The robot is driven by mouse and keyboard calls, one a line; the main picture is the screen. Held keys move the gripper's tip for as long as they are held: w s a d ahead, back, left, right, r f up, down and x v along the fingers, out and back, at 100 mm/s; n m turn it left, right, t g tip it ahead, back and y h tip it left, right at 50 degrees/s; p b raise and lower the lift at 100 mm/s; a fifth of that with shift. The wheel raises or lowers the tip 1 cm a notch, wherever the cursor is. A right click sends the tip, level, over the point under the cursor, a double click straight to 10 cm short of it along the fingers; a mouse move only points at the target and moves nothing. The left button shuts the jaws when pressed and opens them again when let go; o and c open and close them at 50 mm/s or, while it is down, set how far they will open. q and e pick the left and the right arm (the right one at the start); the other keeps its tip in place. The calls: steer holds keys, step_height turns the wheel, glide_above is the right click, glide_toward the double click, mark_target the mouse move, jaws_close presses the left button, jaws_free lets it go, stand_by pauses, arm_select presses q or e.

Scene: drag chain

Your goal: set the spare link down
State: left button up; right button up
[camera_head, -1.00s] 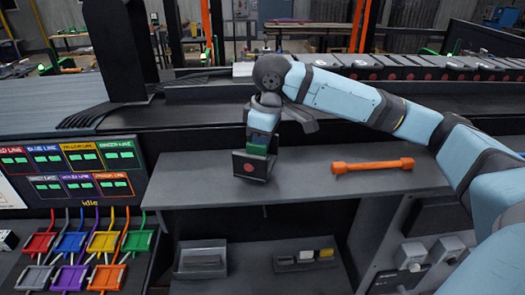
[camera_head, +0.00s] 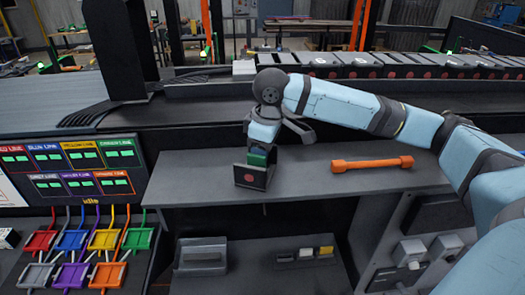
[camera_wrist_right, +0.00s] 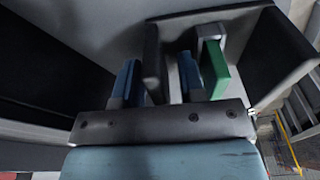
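The spare link (camera_head: 251,177) is a dark grey piece with a red dot on its front face. It is at the left part of the grey shelf (camera_head: 300,175), low over or on its surface; I cannot tell whether its bottom touches. My right gripper (camera_head: 258,155) points down at it and is shut on it. In the right wrist view, the blue fingers of my right gripper (camera_wrist_right: 157,82) stand on either side of a dark wall of the link (camera_wrist_right: 153,50). A green block (camera_wrist_right: 214,68) sits beside one finger. My left gripper is not in view.
An orange dumbbell-shaped bar (camera_head: 371,163) lies on the shelf to the right. The drag chain (camera_head: 425,66) runs along the back, its links red-dotted. Below are grey trays (camera_head: 203,255) and coloured connectors (camera_head: 104,240). The shelf between link and bar is clear.

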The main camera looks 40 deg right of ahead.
steer(key=r, duration=0.8)
steer(key=s+d+r, duration=0.1)
steer(key=r, duration=0.3)
steer(key=shift+b, duration=0.4)
steer(key=shift+a, duration=0.1)
